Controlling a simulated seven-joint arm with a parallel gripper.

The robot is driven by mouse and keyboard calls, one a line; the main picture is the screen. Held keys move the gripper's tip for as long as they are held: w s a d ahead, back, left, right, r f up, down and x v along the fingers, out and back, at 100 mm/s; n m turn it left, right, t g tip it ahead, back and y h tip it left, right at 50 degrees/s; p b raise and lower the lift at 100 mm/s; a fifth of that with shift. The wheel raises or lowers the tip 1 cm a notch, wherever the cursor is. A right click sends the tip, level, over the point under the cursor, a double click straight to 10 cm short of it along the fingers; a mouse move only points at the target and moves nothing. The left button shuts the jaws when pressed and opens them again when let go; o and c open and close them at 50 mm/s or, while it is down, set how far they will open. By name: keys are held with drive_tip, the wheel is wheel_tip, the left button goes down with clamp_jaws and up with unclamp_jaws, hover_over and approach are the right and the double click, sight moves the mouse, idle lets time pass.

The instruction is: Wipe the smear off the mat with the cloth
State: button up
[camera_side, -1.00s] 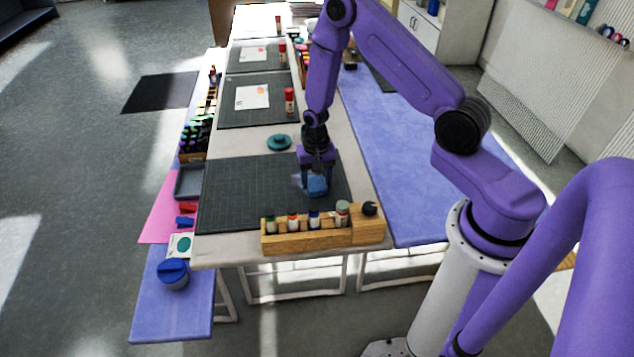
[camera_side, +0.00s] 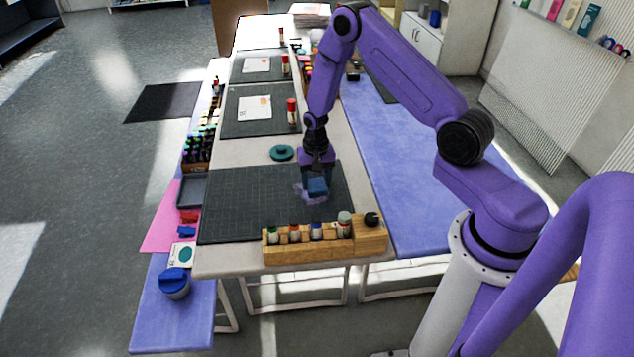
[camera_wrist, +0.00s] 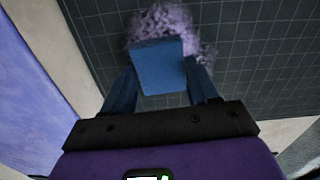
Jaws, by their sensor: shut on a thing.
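The dark green gridded mat (camera_side: 240,205) lies on the near end of the table. A pale violet, patchy smear (camera_side: 308,198) is on its right part; it also shows in the wrist view (camera_wrist: 165,22). My gripper (camera_side: 316,181) points down over the mat's right part, shut on a small blue cloth (camera_side: 318,188). In the wrist view the cloth (camera_wrist: 158,65) is a blue square block between my fingers (camera_wrist: 160,88), overlapping the smear and hiding part of it. Whether the cloth touches the mat I cannot tell.
A wooden rack (camera_side: 325,240) with several small bottles stands at the mat's near edge, close to my gripper. A teal round lid (camera_side: 282,152) lies behind the mat. A grey tray (camera_side: 191,191) is to the left. The mat's left part is clear.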

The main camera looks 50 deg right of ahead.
drive_tip(key=shift+w+d, duration=1.65)
drive_tip(key=shift+d, duration=0.1)
drive_tip(key=shift+w+a+f, duration=0.1)
drive_tip(key=shift+w+a, duration=0.1)
drive_tip(key=shift+a, duration=0.3)
drive_tip(key=shift+w+a, duration=0.15)
drive_tip(key=shift+a, duration=0.35)
drive_tip(key=shift+s+a, duration=0.95)
drive_tip(key=shift+s+a, duration=1.85)
drive_tip(key=shift+s, duration=0.2)
